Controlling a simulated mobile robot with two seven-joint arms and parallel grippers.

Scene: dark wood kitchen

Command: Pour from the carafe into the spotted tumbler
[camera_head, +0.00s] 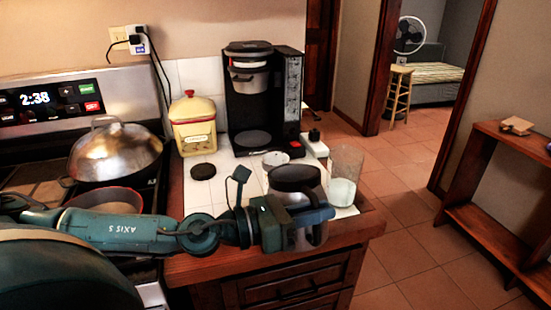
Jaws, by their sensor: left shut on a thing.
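The carafe (295,176) has a black lid and a shiny metal body, and it is upright at the front right of the tiled counter. My left gripper (318,214) reaches in from the left and is shut on the carafe, hiding part of its body. Just right of the carafe, a tall clear glass (347,160) stands behind a pale greenish cup (341,192). Spots cannot be made out on either, so I cannot tell which is the spotted tumbler. My right gripper is not in view.
A black coffee maker (241,105) stands behind the carafe, with a small white dish (275,160) in front of it. A yellow canister (193,128) and a black disc (203,172) are left of it. A lidded pan (115,152) is on the stove. The counter's right edge is close to the glasses.

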